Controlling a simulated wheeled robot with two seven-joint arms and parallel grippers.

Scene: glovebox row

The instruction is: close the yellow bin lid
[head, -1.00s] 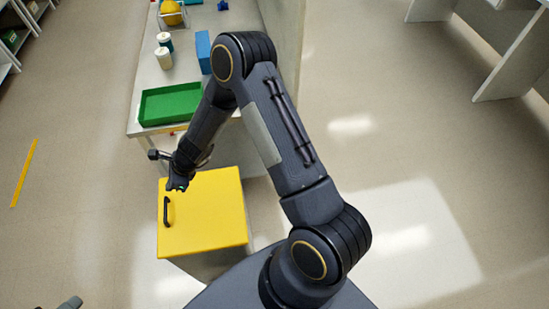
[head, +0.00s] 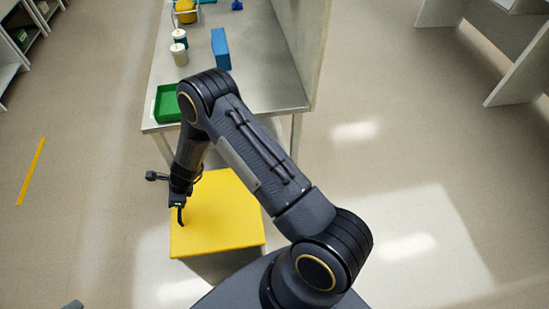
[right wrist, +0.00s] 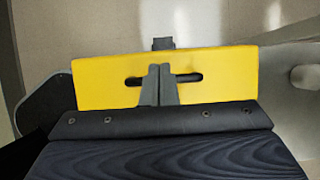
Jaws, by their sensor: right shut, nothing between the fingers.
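The yellow bin lid (head: 222,215) lies over the grey bin body (head: 225,264) in the head view. From above I cannot tell whether a gap is left under it. Its dark handle (head: 182,217) is near the lid's left edge, partly hidden by my right gripper (head: 180,206). In the right wrist view the yellow lid (right wrist: 225,75) spans the middle, with the dark handle (right wrist: 188,79) behind my right gripper (right wrist: 159,69). The right gripper's fingers are together and empty, in front of the handle; contact is unclear. My left gripper is not visible.
A metal bench (head: 265,85) stands behind the bin, with a green tray (head: 167,104), a blue box (head: 220,50) and white-topped containers (head: 179,54). Floor is clear on the left, around a yellow floor strip (head: 31,171), and on the right.

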